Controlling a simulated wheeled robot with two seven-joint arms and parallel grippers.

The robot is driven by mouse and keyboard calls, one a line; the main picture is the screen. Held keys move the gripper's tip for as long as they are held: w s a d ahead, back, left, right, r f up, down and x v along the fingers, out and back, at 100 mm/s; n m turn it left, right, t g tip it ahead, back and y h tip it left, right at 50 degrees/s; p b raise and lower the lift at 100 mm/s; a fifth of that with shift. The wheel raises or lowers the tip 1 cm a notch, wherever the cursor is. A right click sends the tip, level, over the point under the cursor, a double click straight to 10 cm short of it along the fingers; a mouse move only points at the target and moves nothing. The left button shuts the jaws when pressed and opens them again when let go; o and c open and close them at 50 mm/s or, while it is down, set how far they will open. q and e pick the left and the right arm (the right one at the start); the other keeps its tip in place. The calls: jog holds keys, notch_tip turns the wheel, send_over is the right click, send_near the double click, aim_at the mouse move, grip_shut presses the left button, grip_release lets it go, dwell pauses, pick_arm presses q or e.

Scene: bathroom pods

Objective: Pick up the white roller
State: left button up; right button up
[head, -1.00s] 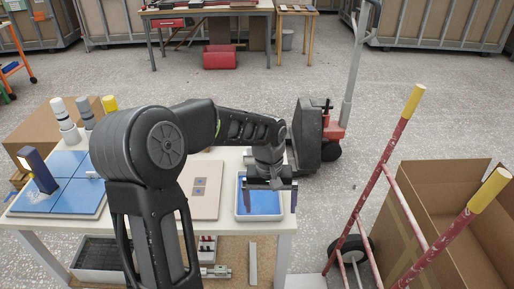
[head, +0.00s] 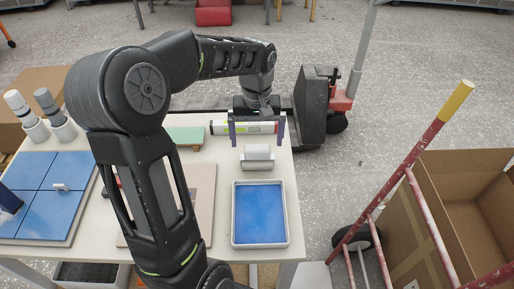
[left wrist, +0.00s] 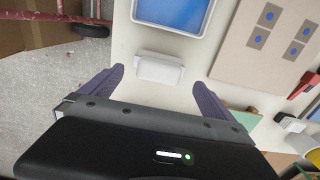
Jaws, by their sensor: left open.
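The white roller (head: 257,153) lies on its side in a small pale holder on the table, just behind the blue tray. It also shows in the left wrist view (left wrist: 158,69), between the fingertips and a little ahead of them. My left gripper (head: 257,132) is open and empty, with its two purple-grey fingers spread to either side of the roller's line. In the left wrist view the open fingers (left wrist: 159,80) are wider apart than the roller is long. I see no contact. My right gripper is not in view.
The white-rimmed tray (head: 236,214) with a blue bottom sits in front of the roller. Blue tiles (head: 70,172) and upright cylinders (head: 48,103) are on the left. A red hand truck (head: 397,178) and open carton stand right.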

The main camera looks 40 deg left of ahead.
aim_at(258, 156)
pick_arm(q)
jog(key=shift+s+d, duration=0.1)
jog(key=shift+f, duration=1.3)
jog(key=shift+f+p, duration=0.9)
jog(key=shift+f, duration=1.7)
jog(key=c, duration=1.2)
jog(key=shift+r, duration=0.15)
